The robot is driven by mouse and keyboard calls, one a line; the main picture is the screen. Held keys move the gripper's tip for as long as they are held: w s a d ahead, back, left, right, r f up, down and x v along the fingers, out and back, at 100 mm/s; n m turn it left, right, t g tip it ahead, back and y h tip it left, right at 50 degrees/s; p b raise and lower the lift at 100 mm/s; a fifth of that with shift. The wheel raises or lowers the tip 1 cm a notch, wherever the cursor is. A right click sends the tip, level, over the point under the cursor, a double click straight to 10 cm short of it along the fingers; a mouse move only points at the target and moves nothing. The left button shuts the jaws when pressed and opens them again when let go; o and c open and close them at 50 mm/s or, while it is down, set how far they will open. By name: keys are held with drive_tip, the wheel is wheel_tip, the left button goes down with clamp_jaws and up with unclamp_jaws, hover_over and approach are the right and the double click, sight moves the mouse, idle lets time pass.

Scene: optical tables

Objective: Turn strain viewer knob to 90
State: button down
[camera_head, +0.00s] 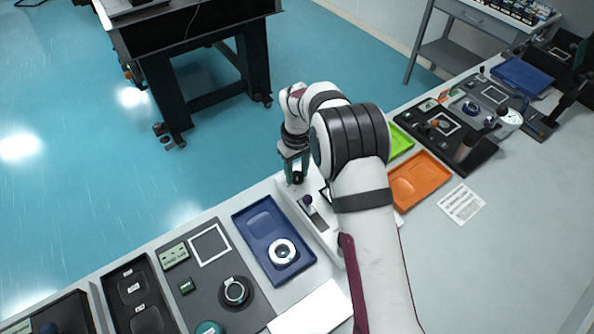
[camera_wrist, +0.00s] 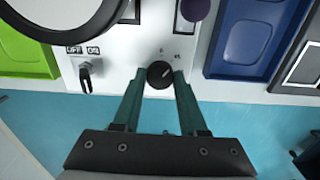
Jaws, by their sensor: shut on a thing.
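The strain viewer (camera_wrist: 120,68) is a white panel in the wrist view, with a large round dark-rimmed disc at upper left. Its black round knob (camera_wrist: 160,74) has a pale pointer line slanting toward the upper right. My gripper (camera_wrist: 160,86) is shut on the knob, one green finger on each side. In the head view, my gripper (camera_head: 295,168) is at the far end of the white viewer (camera_head: 325,232), and my arm hides part of the viewer. The scale marks around the knob are too small to read.
A black OFF/ON switch (camera_wrist: 85,78) is left of the knob, and a purple ball-topped lever (camera_wrist: 194,9) stands above right. A blue tray (camera_head: 243,215) holding a white ring lies left of the viewer. Green (camera_head: 400,142) and orange (camera_head: 420,168) trays lie right.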

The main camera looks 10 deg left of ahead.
drive_tip(key=shift+m, duration=0.3)
drive_tip(key=m, duration=1)
drive_tip(key=shift+m, duration=0.3)
idle(0.3)
drive_tip(key=shift+c, duration=2.2)
unclamp_jaws()
